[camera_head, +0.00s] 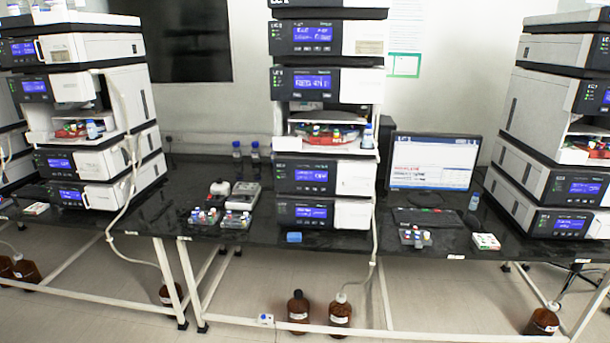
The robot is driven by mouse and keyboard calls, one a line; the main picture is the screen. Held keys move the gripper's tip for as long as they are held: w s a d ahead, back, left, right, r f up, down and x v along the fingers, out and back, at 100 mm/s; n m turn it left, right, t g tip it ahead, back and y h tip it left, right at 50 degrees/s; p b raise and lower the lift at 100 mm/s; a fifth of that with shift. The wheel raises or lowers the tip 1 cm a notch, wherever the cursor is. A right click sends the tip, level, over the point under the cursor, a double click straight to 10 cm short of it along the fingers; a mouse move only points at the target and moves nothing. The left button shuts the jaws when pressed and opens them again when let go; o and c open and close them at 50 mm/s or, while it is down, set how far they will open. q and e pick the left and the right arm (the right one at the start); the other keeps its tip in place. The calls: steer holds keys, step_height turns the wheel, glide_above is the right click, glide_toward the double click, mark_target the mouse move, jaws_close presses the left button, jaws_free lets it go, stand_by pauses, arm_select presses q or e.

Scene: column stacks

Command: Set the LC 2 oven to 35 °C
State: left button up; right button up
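Three column stacks of LC modules with blue-lit displays stand on the black bench: a left stack (95,58), a middle stack (357,86) and a right stack (541,98). The middle stack faces me most squarely. Its upper display (312,33) and the display below it (312,82) are lit, as are two lower displays, one (311,175) above the other (311,211). The labels and numbers are too small to read surely, so I cannot tell which module is the LC 2 oven or its temperature. Neither gripper is in view.
A monitor (433,161) and keyboard (428,217) stand right of the middle stack. Vial racks (234,221) and a small balance-like device (243,196) sit left of it. Brown bottles (298,308) stand on the floor below. A tube (374,240) hangs over the bench's front edge.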

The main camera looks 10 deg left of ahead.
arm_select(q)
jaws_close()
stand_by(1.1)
